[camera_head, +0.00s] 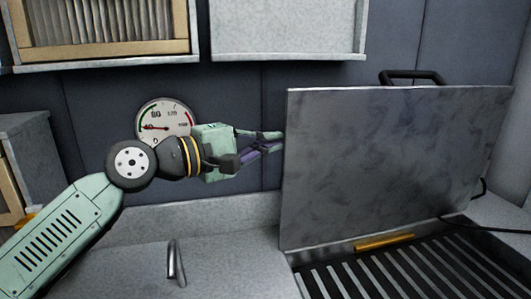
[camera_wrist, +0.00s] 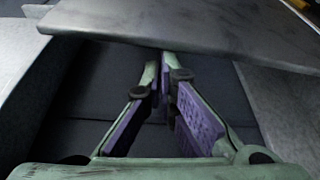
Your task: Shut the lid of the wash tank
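The wash tank's lid (camera_head: 385,165) is a grey metal plate standing raised, close to upright, with a black handle (camera_head: 411,76) at its top edge. A yellow-brown strip (camera_head: 384,242) lies at its lower edge. The tank (camera_head: 400,272) is in front of it, with a slatted top. My gripper (camera_head: 278,141) is at the lid's left edge, fingers pointing right.
A round gauge (camera_head: 164,121) is on the dark wall behind my arm. Wall cabinets (camera_head: 288,28) hang above. A grey counter (camera_head: 130,268) with a small metal handle or tap (camera_head: 175,263) lies left of the tank. A black cable (camera_head: 485,225) runs at the right.

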